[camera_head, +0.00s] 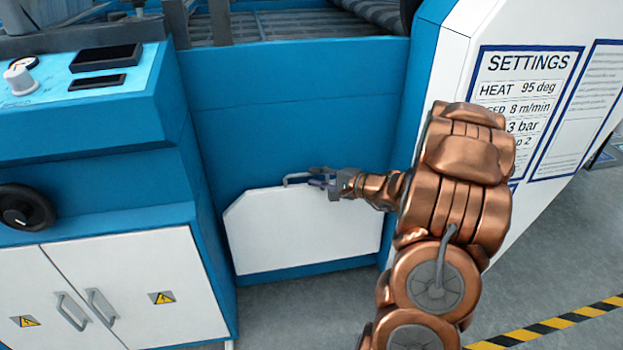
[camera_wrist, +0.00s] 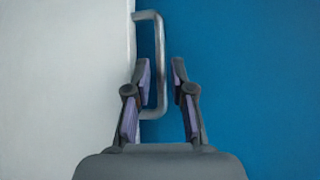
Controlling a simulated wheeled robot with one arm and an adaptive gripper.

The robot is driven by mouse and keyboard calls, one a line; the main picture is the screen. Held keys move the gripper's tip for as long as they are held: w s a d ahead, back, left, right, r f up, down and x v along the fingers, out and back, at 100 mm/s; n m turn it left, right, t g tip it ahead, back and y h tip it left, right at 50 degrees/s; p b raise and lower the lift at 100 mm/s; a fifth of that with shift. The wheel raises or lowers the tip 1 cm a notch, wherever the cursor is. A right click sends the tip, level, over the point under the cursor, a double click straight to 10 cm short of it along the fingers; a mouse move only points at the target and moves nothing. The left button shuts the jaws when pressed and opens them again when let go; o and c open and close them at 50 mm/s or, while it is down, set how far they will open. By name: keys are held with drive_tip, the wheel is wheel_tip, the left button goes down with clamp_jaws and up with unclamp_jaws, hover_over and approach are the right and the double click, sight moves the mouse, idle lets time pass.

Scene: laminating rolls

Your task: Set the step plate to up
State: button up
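The step plate (camera_head: 300,235) is a white panel with cut upper corners, low on the blue machine front, seen close against it. Its grey bar handle (camera_head: 290,180) is at its top edge. In the wrist view the plate (camera_wrist: 60,80) fills the left side, and the handle (camera_wrist: 160,55) stands out from its edge. My gripper (camera_head: 318,178) is at the handle; in the wrist view its two fingers (camera_wrist: 162,80) are open, one on each side of the handle's outer bar, with gaps visible. Part of the handle is hidden behind the left finger.
A blue and white cabinet (camera_head: 120,260) with a black knob (camera_head: 25,208) stands to the left. A settings sign (camera_head: 525,75) is on the white side panel at right. Grey floor (camera_head: 310,310) lies clear below the plate.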

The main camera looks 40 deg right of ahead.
drive_tip(key=shift+x, duration=1)
clamp_jaws()
